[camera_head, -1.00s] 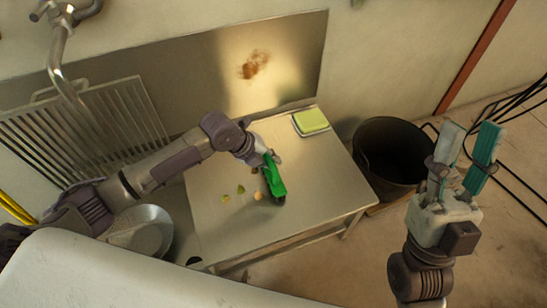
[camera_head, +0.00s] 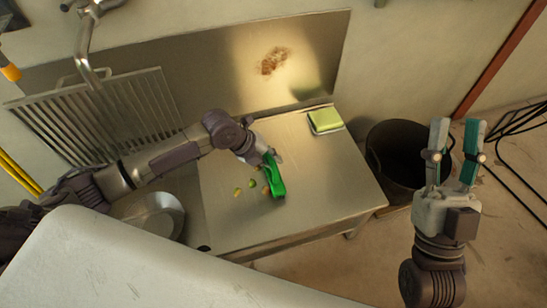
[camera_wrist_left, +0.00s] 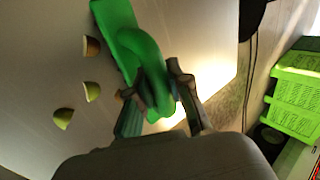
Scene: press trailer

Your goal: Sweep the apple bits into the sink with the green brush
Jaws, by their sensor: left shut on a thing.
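My left gripper (camera_wrist_left: 160,105) is shut on the handle of the green brush (camera_head: 274,178); the brush also shows in the left wrist view (camera_wrist_left: 118,35). The brush is on or just above the steel counter (camera_head: 325,180). Several apple bits lie just left of it in the head view: one bit (camera_head: 237,192), another (camera_head: 252,183) and one close to the brush (camera_head: 265,190). The left wrist view shows 3 bits, one of them (camera_wrist_left: 91,47) nearest the brush. The round steel sink (camera_head: 150,215) is left of the bits, partly hidden by my left arm. My right gripper (camera_head: 455,140) is open and empty.
A yellow-green sponge (camera_head: 325,120) lies at the counter's back right. A black bin (camera_head: 395,152) stands right of the counter. A slatted rack (camera_head: 95,110) and a faucet (camera_head: 85,45) are behind my left arm. A green crate (camera_wrist_left: 295,95) shows in the wrist view.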

